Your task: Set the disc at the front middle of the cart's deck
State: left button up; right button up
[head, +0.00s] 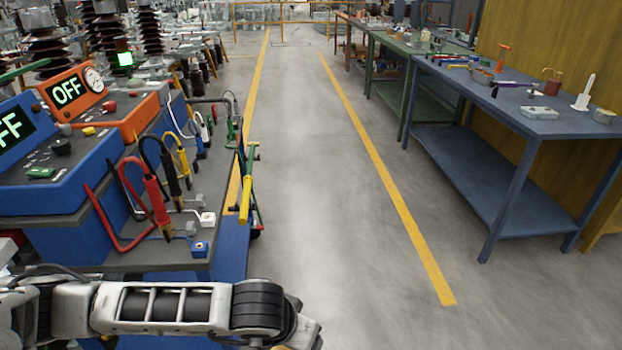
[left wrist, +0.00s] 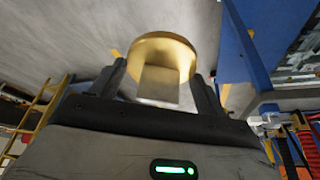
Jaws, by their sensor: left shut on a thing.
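In the left wrist view my left gripper (left wrist: 158,78) is shut on the disc (left wrist: 164,48). The disc is round and gold, with a pale square block showing below its face between the fingers. In the head view my left arm crosses the bottom edge, and its fingers and most of the disc are out of frame. The cart (head: 235,252) is blue with a grey deck (head: 130,257) and stands at the left, beyond my arm. The disc is held off the deck. My right gripper is not in view.
Blue and orange OFF units (head: 70,95) stand on the cart. Red, black and yellow probes (head: 158,200) and small terminal blocks (head: 200,248) crowd its right side. A yellow-handled tool (head: 245,198) hangs at its side. The aisle is clear; a blue bench (head: 490,110) stands right.

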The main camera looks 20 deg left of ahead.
aim_at(214, 171)
jog(key=z, duration=0.3)
jog(key=i, duration=2.25)
jog(key=u, duration=1.3)
jog(key=i, duration=0.95)
jog(key=u, duration=1.25)
jog(key=i, duration=0.2)
jog(key=u, duration=0.1)
